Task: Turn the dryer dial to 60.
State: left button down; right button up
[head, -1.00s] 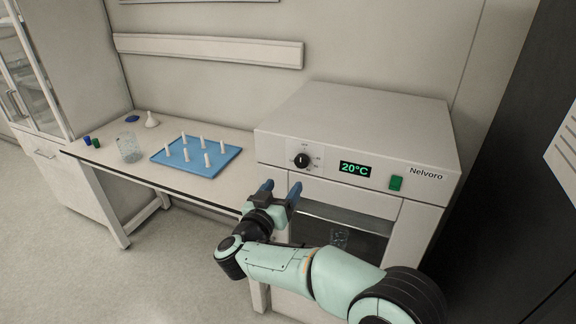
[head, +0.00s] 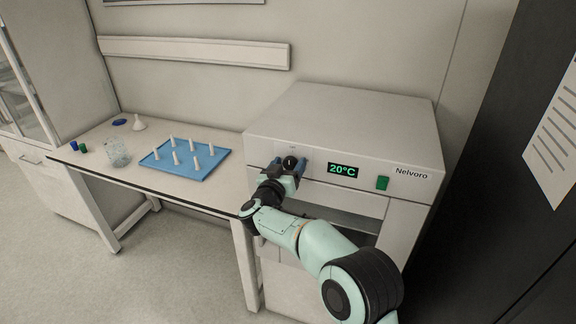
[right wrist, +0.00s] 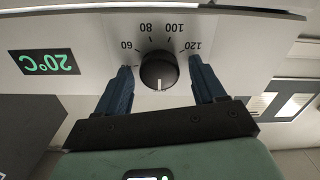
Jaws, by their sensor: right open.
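The dryer (head: 350,130) is a white box labelled Nelvoro, with a green-lit display (head: 342,170) reading 20°C. Its black round dial (right wrist: 159,70) shows in the right wrist view, where the panel appears upside down. The dial's white mark points to the picture's bottom, away from the printed 60, 80, 100 and 120. My right gripper (right wrist: 160,88) is open, with one blue finger on each side of the dial and small gaps visible. In the head view, the right gripper (head: 289,166) is at the dial and partly hides it. My left gripper is not in view.
A green switch (head: 382,183) is right of the display. On the table to the left are a blue rack (head: 205,170) with several white pegs, a glass beaker (head: 117,152) and small caps. A dark cabinet (head: 500,200) stands at the right.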

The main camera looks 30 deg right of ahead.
jog(key=c, duration=1.1)
jog(key=shift+o, duration=0.2)
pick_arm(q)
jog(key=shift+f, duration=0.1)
pick_arm(e)
jog(key=shift+m, duration=0.3)
